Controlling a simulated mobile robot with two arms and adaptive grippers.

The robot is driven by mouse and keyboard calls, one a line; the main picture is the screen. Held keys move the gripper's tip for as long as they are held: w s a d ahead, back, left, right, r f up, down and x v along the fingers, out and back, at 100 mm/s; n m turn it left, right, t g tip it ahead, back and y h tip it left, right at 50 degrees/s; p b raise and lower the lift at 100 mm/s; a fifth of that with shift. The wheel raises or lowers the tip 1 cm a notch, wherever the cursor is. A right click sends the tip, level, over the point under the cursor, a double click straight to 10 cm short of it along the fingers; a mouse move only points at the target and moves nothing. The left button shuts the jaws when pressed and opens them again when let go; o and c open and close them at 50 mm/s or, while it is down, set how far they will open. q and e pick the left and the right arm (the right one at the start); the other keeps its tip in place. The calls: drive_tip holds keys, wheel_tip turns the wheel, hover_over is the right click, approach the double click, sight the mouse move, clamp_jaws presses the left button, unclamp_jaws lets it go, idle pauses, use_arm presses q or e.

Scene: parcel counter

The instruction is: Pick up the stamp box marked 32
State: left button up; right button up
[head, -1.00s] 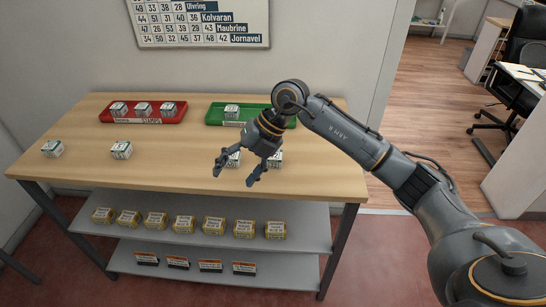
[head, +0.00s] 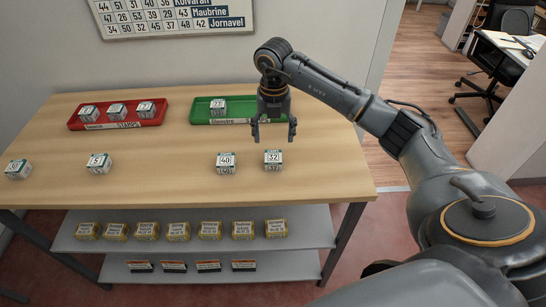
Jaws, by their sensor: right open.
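The stamp box marked 32 (head: 273,160) stands upright on the wooden counter, at the right end of a row of small white and green boxes. My right gripper (head: 274,138) points down with its fingers spread, just behind and above this box in the picture. It is open and holds nothing; I cannot tell the exact height gap. The box marked 40 (head: 226,163) stands just left of box 32, with a small gap between them. My left gripper is not in view.
Two more boxes (head: 99,163) (head: 18,169) stand further left on the counter (head: 160,187). A red tray (head: 153,120) holds three boxes; a green tray (head: 205,119) holds one. Yellow boxes (head: 178,231) and dark items (head: 174,266) line the shelves below.

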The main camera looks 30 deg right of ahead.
sight(273, 153)
drive_tip(key=shift+w+f, duration=0.15)
drive_tip(key=shift+f, duration=0.55)
drive_tip(key=shift+w+f, duration=0.1)
drive_tip(key=shift+f, duration=0.3)
drive_tip(key=shift+s+a+f+p, duration=0.1)
drive_tip(key=shift+s+f+p, duration=0.05)
drive_tip(key=shift+f+p, duration=0.4)
drive_tip(key=shift+s+a+f+p, duration=0.15)
drive_tip(key=shift+f+p, duration=0.2)
drive_tip(key=shift+f, duration=0.25)
wheel_tip(273, 153, down, 2)
drive_tip(key=shift+d+f, duration=0.1)
drive_tip(key=shift+f, duration=0.1)
drive_tip(key=shift+f+p, duration=0.3)
drive_tip(key=shift+c, duration=0.4)
drive_tip(key=c, duration=1.1)
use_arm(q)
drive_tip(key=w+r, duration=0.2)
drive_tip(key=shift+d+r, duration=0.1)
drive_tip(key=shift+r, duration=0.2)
use_arm(e)
drive_tip(key=shift+c, duration=0.4)
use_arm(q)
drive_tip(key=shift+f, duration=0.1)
